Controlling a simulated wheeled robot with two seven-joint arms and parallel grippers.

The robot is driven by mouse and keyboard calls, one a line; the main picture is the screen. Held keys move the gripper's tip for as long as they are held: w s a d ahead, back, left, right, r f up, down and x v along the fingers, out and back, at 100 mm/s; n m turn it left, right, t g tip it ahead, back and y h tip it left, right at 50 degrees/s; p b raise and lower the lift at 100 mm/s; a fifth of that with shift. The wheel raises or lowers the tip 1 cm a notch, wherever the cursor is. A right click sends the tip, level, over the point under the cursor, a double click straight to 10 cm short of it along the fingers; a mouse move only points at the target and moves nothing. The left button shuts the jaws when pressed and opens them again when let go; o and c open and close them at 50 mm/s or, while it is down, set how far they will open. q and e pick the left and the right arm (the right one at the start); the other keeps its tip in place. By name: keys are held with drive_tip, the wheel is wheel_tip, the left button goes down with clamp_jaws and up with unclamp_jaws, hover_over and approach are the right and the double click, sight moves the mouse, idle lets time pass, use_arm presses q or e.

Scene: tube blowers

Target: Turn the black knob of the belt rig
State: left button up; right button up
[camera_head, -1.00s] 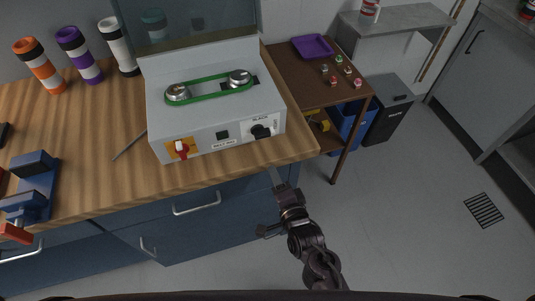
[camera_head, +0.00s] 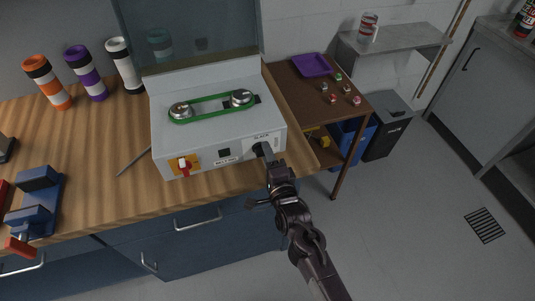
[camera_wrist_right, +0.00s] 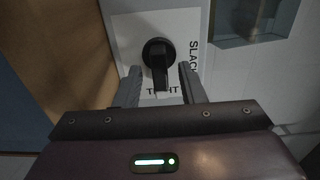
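The belt rig (camera_head: 215,135) is a light grey box with a green belt (camera_head: 212,107) around two metal pulleys on top. Its black knob (camera_wrist_right: 158,54) sits on a white plate on the front, with the labels "SLACK" and "TIGHT" beside it. In the wrist view the knob's bar points down toward "TIGHT". My right gripper (camera_wrist_right: 163,82) is open, its two fingers on either side of the bar, with a gap visible on both sides. In the head view the right gripper (camera_head: 267,158) is at the front right of the rig and partly hides the knob. My left gripper is not in view.
A red switch on a yellow plate (camera_head: 184,165) is at the rig's front left. A thin rod (camera_head: 133,160) lies left of the rig. A blue vise (camera_head: 35,200) stands farther left. A brown side table (camera_head: 318,95) with a purple tray is at the right.

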drive_tip(key=shift+c, duration=0.3)
clamp_jaws()
drive_tip(key=shift+n, duration=0.3)
drive_tip(key=n, duration=0.1)
drive_tip(key=n+p, duration=0.1)
drive_tip(key=n, duration=0.1)
drive_tip(key=shift+r+n, duration=0.25)
drive_tip(key=shift+n, duration=0.05)
drive_tip(key=n, duration=0.3)
drive_tip(key=n+p, duration=0.1)
drive_tip(key=shift+a+r+n, duration=0.2)
drive_tip(key=shift+r+n, duration=0.05)
drive_tip(key=shift+n, duration=0.05)
drive_tip(key=n, duration=0.4)
drive_tip(key=shift+s+a+r, duration=0.1)
drive_tip(key=shift+a, duration=0.15)
drive_tip(key=n, duration=0.3)
drive_tip(key=n+p, duration=0.1)
drive_tip(key=n, duration=0.1)
drive_tip(key=shift+s+a, duration=0.1)
drive_tip(key=shift+a, duration=0.15)
